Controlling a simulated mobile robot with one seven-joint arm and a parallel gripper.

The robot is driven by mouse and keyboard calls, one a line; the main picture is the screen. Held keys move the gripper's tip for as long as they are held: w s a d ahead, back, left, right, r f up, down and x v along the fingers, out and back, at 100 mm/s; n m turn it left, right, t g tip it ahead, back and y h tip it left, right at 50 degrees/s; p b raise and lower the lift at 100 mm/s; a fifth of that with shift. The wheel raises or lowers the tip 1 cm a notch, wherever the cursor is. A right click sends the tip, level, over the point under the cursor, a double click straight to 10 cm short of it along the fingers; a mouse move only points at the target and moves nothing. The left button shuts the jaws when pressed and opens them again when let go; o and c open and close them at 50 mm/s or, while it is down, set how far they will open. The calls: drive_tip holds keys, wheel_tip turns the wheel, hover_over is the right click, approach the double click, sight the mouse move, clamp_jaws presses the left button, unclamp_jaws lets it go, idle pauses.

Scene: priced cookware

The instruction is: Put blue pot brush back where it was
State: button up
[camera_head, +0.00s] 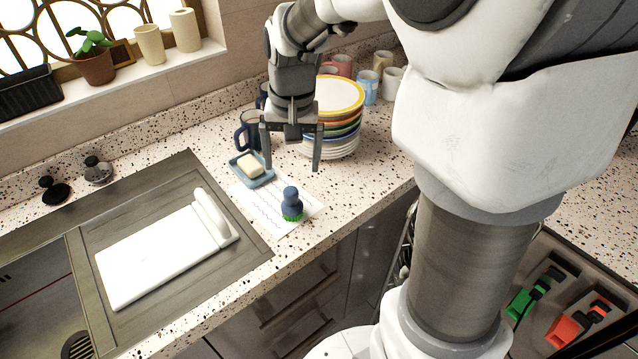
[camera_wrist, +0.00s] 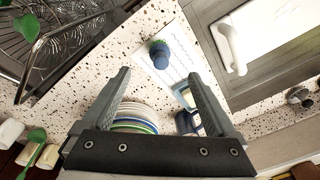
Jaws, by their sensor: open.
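The blue pot brush (camera_head: 291,201) stands upright on its green bristles on a white sheet with wavy lines (camera_head: 262,207), on the speckled counter. In the wrist view the brush (camera_wrist: 161,56) shows just beyond and between my fingertips. My gripper (camera_head: 292,167) is open and empty, its fingers pointing down, over the counter behind the brush and between the soap dish and the plates. It also shows in the wrist view (camera_wrist: 158,75), apart from the brush.
A blue soap dish (camera_head: 262,181) with a pale soap bar stands left of my gripper. A stack of coloured plates (camera_head: 340,97) and a dark mug (camera_head: 248,131) are close behind. A white board (camera_head: 150,262) lies over the sink at left. The counter right of the sheet is clear.

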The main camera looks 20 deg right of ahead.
drive_tip(key=s+r+n+t, duration=0.2)
drive_tip(key=s+r, duration=0.2)
drive_tip(key=s, duration=0.4)
drive_tip(key=s+r+n+t, duration=0.2)
drive_tip(key=s+r, duration=0.1)
drive_tip(key=s, duration=0.5)
drive_tip(key=shift+s+r, duration=0.35)
drive_tip(key=shift+r, duration=0.05)
